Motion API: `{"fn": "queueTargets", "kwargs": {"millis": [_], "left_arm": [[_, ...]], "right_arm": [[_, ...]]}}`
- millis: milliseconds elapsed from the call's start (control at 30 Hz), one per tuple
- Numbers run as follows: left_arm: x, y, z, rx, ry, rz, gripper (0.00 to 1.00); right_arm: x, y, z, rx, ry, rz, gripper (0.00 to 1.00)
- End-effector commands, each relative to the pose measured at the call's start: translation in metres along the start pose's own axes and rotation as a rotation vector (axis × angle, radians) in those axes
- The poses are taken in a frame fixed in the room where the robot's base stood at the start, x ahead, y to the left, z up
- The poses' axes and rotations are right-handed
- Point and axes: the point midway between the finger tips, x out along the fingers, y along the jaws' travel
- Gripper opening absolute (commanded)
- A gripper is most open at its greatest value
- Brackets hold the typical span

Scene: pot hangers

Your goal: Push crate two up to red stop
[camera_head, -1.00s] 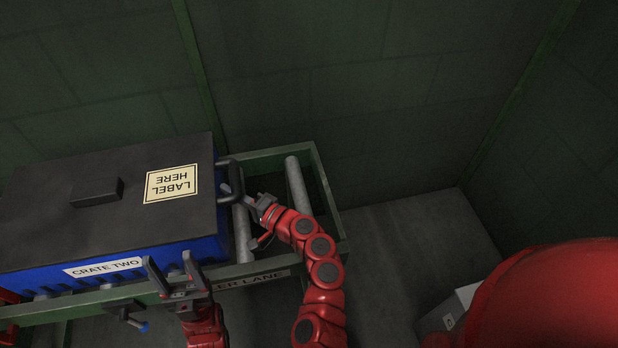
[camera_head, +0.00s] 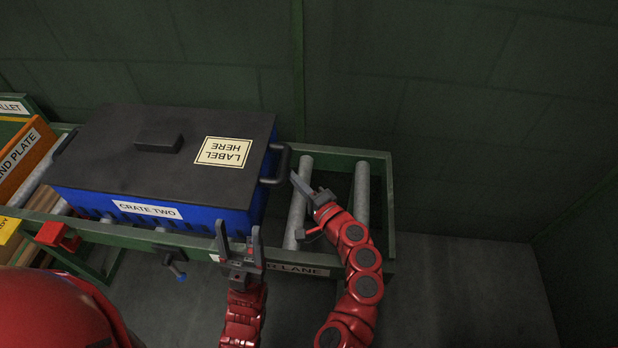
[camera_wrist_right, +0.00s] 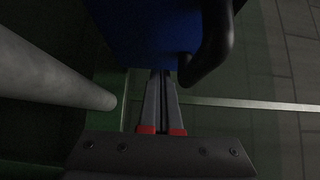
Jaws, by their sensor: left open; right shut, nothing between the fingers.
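Crate two (camera_head: 150,209) is a blue crate with a dark lid, lying on the roller lane in the head view. A dark handle (camera_head: 279,166) stands out from its right end. A red block (camera_head: 57,236), apparently the red stop, is on the lane's front rail near the crate's left front corner. My right gripper (camera_head: 297,184) is shut and empty, just right of the handle. In the right wrist view its fingers (camera_wrist_right: 160,80) point at the blue crate end beside the handle; I cannot tell whether they touch. My left gripper (camera_head: 239,236) is open and empty before the crate's front.
The lane's green frame (camera_head: 390,200) ends at the right, with bare rollers (camera_head: 362,190) right of the crate. An orange end plate (camera_head: 24,155) stands at the far left. A dark clamp-like part with a blue tip (camera_head: 174,264) hangs below the front rail. A wall runs behind.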

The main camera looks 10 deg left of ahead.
Motion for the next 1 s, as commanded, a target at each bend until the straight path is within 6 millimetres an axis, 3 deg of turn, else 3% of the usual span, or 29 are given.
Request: {"fn": "queueTargets", "kwargs": {"millis": [300,500,833,1000], "left_arm": [[-0.002,0.000,0.000,0.000,0.000,0.000,0.62],[-0.003,0.000,0.001,0.000,0.000,0.000,0.62],[-0.002,0.000,0.000,0.000,0.000,0.000,0.62],[0.024,-0.001,-0.004,0.000,0.000,0.000,0.62]], "right_arm": [[-0.065,0.002,0.000,0.001,0.005,0.003,0.00],[-0.092,0.002,0.001,0.001,0.001,0.002,0.00],[-0.099,-0.001,0.001,0.000,-0.001,0.001,0.00],[-0.099,-0.027,0.001,0.000,-0.001,0.001,0.00]]}}
